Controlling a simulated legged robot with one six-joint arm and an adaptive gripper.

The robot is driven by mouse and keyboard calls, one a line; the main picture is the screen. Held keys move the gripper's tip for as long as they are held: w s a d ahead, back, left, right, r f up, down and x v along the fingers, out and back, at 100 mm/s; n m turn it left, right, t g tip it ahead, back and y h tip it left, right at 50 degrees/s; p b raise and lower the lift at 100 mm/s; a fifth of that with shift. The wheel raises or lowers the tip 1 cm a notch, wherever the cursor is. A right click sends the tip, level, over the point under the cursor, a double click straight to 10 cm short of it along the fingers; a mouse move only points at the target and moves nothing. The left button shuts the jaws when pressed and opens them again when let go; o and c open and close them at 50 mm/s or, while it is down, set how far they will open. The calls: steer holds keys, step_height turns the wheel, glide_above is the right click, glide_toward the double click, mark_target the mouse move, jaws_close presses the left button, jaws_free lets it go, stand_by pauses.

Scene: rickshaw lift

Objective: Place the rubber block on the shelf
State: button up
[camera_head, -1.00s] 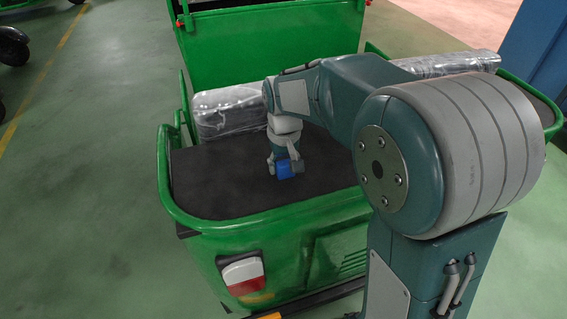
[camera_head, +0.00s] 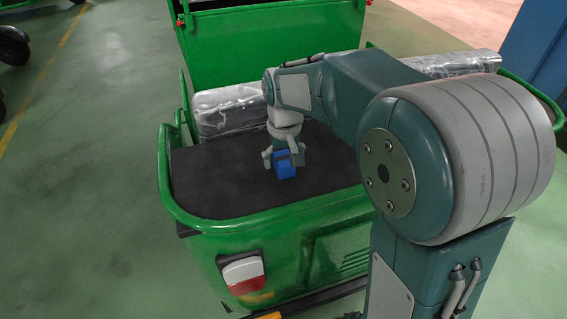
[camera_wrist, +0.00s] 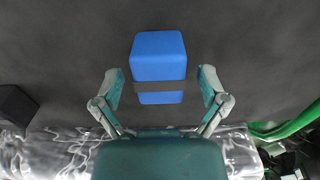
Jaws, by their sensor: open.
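The rubber block is a blue block (camera_head: 284,169) with a dark band round it, resting on the black bed (camera_head: 215,185) of the green rickshaw. In the wrist view the blue block (camera_wrist: 158,55) lies between my two fingers, with a gap on each side. My gripper (camera_head: 283,160) is open and points down at the block from above. In the wrist view its fingertips (camera_wrist: 160,88) stand left and right of the block's near part without touching it. I cannot make out which surface is the shelf.
A plastic-wrapped seat (camera_head: 230,110) lies along the back of the bed. Green rails (camera_head: 165,180) edge the bed, and a green raised panel (camera_head: 270,45) stands behind it. A dark object (camera_wrist: 17,105) shows at the left of the wrist view. The left part of the bed is clear.

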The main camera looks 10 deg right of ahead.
mark_target(284, 158)
step_height(284, 158, up, 11)
steer(key=s+d+f+m+t, duration=0.1)
steer(key=s+d, duration=0.3)
steer(key=s, duration=0.6)
steer(key=s+d+f+m+t, duration=0.1)
steer(key=s+d+t, duration=0.3)
steer(key=s, duration=0.6)
steer(key=shift+s+d+f+t, duration=0.3)
steer(key=shift+d, duration=0.25)
